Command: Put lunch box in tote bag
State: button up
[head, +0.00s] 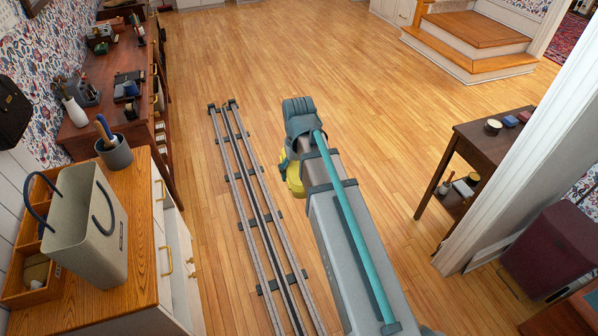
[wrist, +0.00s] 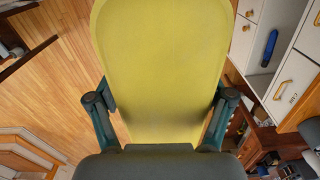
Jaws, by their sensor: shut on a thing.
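The lunch box (wrist: 160,75) is a large yellow, round-cornered piece that fills the middle of the wrist view. My gripper (wrist: 160,125) has a dark finger on each side of it and is shut on it. In the head view a part of the yellow lunch box (head: 293,178) shows beside my arm, above the floor; my arm hides the rest and the fingers. The tote bag (head: 85,235) is pale grey-beige with two dark loop handles. It stands upright on the wooden cabinet top at the left, well apart from the lunch box. Its inside is mostly hidden.
The wooden cabinet (head: 130,285) also bears a wooden organizer (head: 15,290) and a grey cup (head: 115,152) with tools, close to the bag. A desk (head: 95,115) stands behind. Floor rails (head: 255,210) run between cabinet and arm. A small dark table (head: 480,140) stands right. The middle floor is clear.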

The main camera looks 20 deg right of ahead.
jog(key=shift+w+d, duration=0.1)
jog(key=shift+d, duration=0.2)
jog(key=w+a+r+p, duration=0.1)
jog(key=w+a+r, duration=0.15)
jog(key=a, duration=0.85)
jog(key=w+a+r+p, duration=0.1)
jog(key=w+a+r, duration=0.15)
jog(key=a, duration=0.75)
jog(key=w+a+r+p, duration=0.1)
jog(key=a+r, duration=0.2)
jog(key=a, duration=0.8)
jog(key=s+a+r+p, duration=0.1)
jog(key=s+a+r, duration=0.25)
jog(key=a, duration=0.65)
jog(key=s+a+r+n+p, duration=0.15)
jog(key=s+a, duration=0.25)
jog(key=a, duration=0.6)
jog(key=s+a+r, duration=0.3)
jog(key=s+a, duration=0.1)
jog(key=a, duration=0.7)
notch_tip(320, 180, down, 8)
jog(key=b, duration=0.3)
jog(key=shift+w+d+b, duration=0.2)
jog(key=shift+b, duration=0.1)
jog(key=shift+f, duration=0.1)
jog(key=o, duration=1.2)
jog(key=shift+c, duration=0.2)
